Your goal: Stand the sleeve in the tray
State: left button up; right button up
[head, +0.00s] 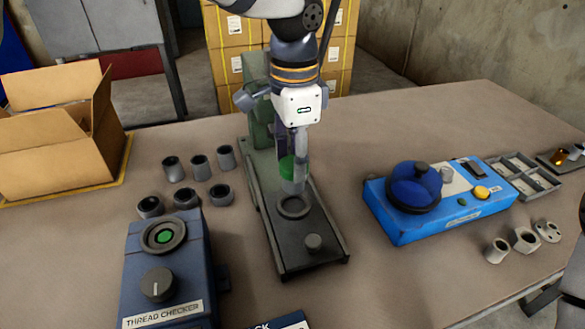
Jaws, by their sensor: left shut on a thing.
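My left gripper (301,148) hangs fingers-down over the small bench press in the middle of the table. It is shut on a small grey cylinder, which I take to be the sleeve (292,185). The fingers partly hide it. It looks upright, just above or at the dark ring (294,206) on the press base; I cannot tell whether it touches. A grey compartment tray (548,186) lies at the right, beyond the blue machine.
Several grey sleeves (199,166) stand left of the press (275,247). A thread checker (165,265) is at the front left, and an open cardboard box (60,145) behind it. The blue drum machine (425,225) stands between press and tray. Several loose grey parts (526,240) lie at right.

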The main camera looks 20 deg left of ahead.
pick_arm(q)
notch_tip(320, 180, up, 9)
jog(key=shift+r, duration=0.15)
dwell(0.5)
